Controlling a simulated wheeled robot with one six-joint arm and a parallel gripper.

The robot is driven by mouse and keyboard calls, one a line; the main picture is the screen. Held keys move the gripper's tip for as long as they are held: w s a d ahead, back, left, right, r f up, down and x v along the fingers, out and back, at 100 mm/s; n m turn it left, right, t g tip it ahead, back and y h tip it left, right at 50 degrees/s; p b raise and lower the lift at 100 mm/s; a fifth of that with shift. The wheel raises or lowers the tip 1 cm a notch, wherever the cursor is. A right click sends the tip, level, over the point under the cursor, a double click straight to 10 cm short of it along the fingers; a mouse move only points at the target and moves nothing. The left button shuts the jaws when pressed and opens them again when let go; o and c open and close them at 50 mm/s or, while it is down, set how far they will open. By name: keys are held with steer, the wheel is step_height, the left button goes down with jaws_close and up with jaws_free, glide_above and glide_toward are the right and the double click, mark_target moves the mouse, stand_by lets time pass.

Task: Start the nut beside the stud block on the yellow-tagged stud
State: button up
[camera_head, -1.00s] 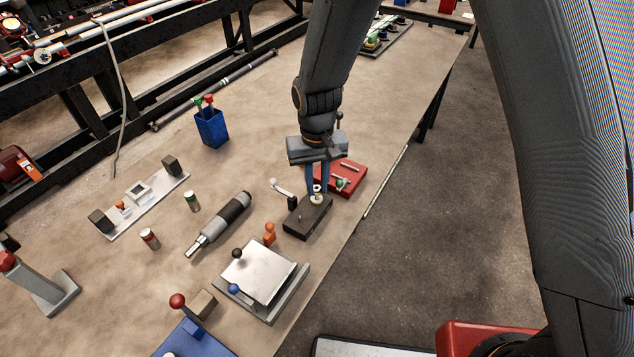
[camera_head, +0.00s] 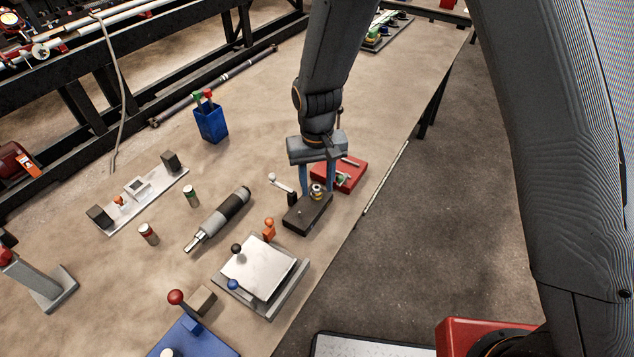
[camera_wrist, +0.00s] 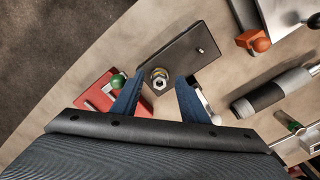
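The dark stud block (camera_head: 306,214) lies near the table's front edge; it also shows in the wrist view (camera_wrist: 182,52). A silver nut (camera_wrist: 160,80) sits around the stud at one end of the block, with a yellow ring showing beside it. The nut also shows in the head view (camera_head: 316,190). How far it is threaded I cannot tell. A thinner bare stud (camera_wrist: 201,50) stands toward the block's other end. My gripper (camera_head: 317,192) is open above the nut. Its blue fingers (camera_wrist: 158,85) stand apart on both sides of the nut, with gaps visible.
An orange piece (camera_head: 269,229) and a metal plate fixture (camera_head: 262,268) are nearer the front. The table's edge runs close on the right.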

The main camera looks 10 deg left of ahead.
mark_target(317, 191)
steer(key=shift+r, duration=0.1)
steer(key=shift+r+b, duration=1.05)
steer(key=shift+r, duration=2.75)
